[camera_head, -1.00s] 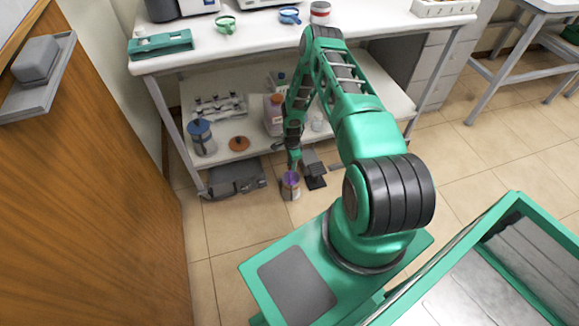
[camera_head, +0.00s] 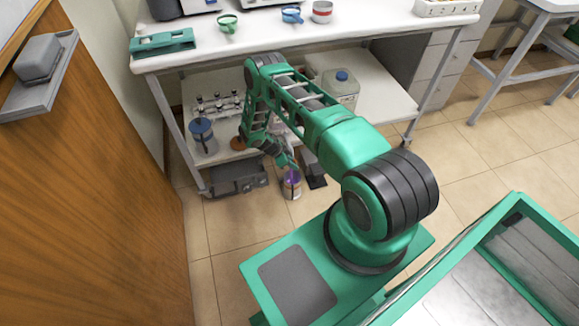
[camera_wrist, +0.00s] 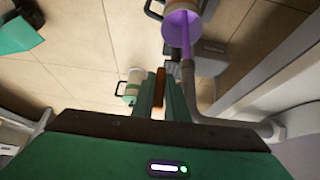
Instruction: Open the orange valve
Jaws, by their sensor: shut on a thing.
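The orange valve (camera_wrist: 160,87) shows in the wrist view as a narrow orange strip between my fingers. My gripper (camera_wrist: 160,80) is shut on it. The fingers hide most of the valve. A grey pipe (camera_wrist: 190,95) runs just right of the fingers. A purple stream runs from its end into a pale container (camera_wrist: 197,7) with purple liquid in it. In the head view the container (camera_head: 291,187) stands on the floor in front of the shelf, and my gripper (camera_head: 288,160) is just above it, at the end of my tilted wrist.
A white table (camera_head: 330,35) with a lower shelf stands behind. The shelf holds a blue-lidded jar (camera_head: 202,137) and a white blue-capped canister (camera_head: 341,88). A grey case (camera_head: 238,178) lies on the floor to the left.

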